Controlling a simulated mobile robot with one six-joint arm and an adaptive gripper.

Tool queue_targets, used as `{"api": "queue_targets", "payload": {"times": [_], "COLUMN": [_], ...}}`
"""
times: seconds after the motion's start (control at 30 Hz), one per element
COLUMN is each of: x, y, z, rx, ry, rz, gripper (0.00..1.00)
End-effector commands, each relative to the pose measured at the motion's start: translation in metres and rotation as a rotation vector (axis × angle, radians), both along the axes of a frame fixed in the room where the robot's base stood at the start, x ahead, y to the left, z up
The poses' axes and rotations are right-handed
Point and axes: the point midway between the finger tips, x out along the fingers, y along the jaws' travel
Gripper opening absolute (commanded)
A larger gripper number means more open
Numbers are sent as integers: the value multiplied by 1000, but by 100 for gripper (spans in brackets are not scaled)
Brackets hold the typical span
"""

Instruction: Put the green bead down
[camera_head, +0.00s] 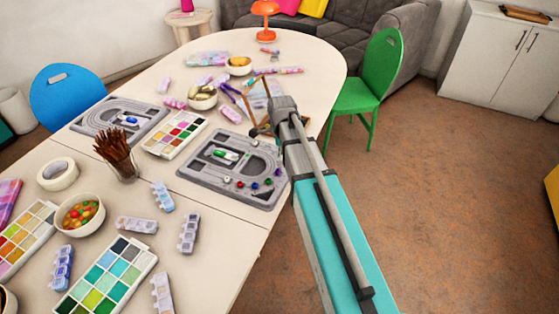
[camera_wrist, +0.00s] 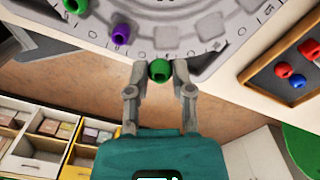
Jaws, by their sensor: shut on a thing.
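A green bead (camera_wrist: 160,70) sits between the two fingertips of my gripper (camera_wrist: 158,75) in the wrist view. The gripper is shut on it, beside the edge of a grey bead board (camera_wrist: 200,38). In the head view my gripper (camera_head: 262,131) is at the right side of the grey bead board (camera_head: 196,172), and the held bead cannot be made out. Another green bead (camera_wrist: 75,6) and a purple bead (camera_wrist: 121,34) are on the board in the wrist view. Whether the held bead touches the board is unclear.
A wood-framed dark tray (camera_wrist: 262,76) with red and blue beads lies beside the board. A second grey board (camera_head: 85,127), a cup of brown sticks (camera_head: 127,170) and a paint palette (camera_head: 160,145) stand to the left. A green chair (camera_head: 365,95) is at the right.

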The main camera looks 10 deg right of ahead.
Motion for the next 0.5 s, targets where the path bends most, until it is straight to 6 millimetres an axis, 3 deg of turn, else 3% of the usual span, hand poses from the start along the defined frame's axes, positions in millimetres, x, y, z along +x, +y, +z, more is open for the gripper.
{"api": "queue_targets", "payload": {"times": [0.27, 0.5], "x": [3, 8], "y": [1, 3], "z": [-5, -24], "rx": [0, 0], "ry": [0, 0], "rz": [1, 1], "gripper": [11, 11]}}
